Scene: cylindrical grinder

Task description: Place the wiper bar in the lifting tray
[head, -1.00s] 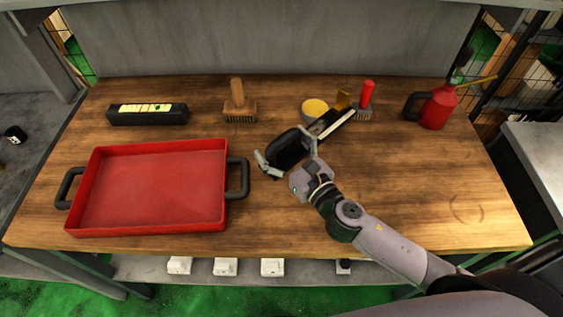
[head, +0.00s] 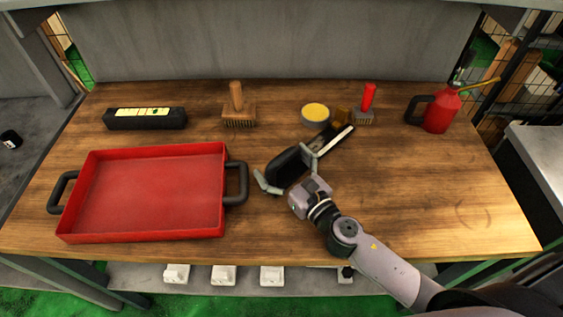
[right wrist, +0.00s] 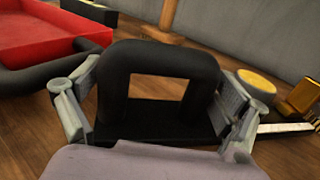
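The lifting tray (head: 150,234) is red and shallow, with a black handle at each end. It lies empty on the left half of the table. The wiper bar (head: 331,143) is black with a pale strip along its far part. Its black loop handle (right wrist: 160,62) fills the middle of the right wrist view. My right gripper (head: 286,176) is right of the tray, its fingers closed against both sides of the handle. The bar slants away to the upper right; whether it touches the table I cannot tell. My left gripper is not in view.
A black block with a yellow label (head: 145,118), a wooden brush (head: 238,110), a yellow-filled bowl (head: 315,114), a red-handled brush (head: 367,98) and a red oil can (head: 438,112) stand along the back. The table's right front is clear.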

